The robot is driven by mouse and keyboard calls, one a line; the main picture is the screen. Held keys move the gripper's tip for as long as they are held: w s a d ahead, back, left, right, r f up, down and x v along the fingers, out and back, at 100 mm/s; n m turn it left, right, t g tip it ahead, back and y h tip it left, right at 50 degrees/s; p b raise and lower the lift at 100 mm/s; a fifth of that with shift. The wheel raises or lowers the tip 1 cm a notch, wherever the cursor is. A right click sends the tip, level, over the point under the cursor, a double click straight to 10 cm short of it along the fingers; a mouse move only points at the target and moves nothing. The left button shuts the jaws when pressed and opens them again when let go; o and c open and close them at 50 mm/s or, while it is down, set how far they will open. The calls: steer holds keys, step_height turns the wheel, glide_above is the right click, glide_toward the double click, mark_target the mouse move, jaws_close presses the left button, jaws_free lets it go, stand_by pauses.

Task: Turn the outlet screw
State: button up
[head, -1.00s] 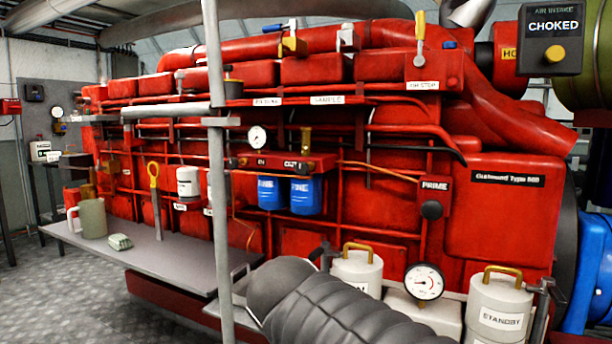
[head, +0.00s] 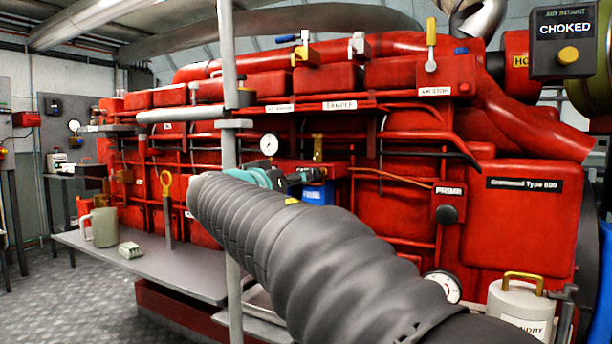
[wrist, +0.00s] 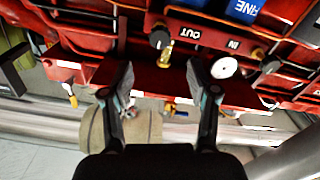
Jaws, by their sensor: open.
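In the wrist view, which is upside down, the red filter block (wrist: 150,80) carries OUT and IN labels. A brass screw-like fitting (wrist: 165,55) stands near the OUT label, beside a black knob (wrist: 159,38). Which of these is the outlet screw I cannot tell for certain. The brass fitting also shows upright in the head view (head: 318,147). My gripper (wrist: 160,82) is open and empty, its two fingers spread in front of the block, with the brass fitting between and beyond the tips. In the head view my arm hides most of the block.
Blue filters (wrist: 245,10) hang from the block. A grey vertical post (head: 228,80) stands close to my arm. A shelf (head: 190,272) holds a mug (head: 104,228).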

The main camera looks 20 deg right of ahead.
mark_target(314, 175)
steer(key=p+x, duration=0.1)
steer(key=x, duration=1)
steer(key=shift+p, duration=0.35)
steer(key=shift+a, duration=0.1)
jaws_close()
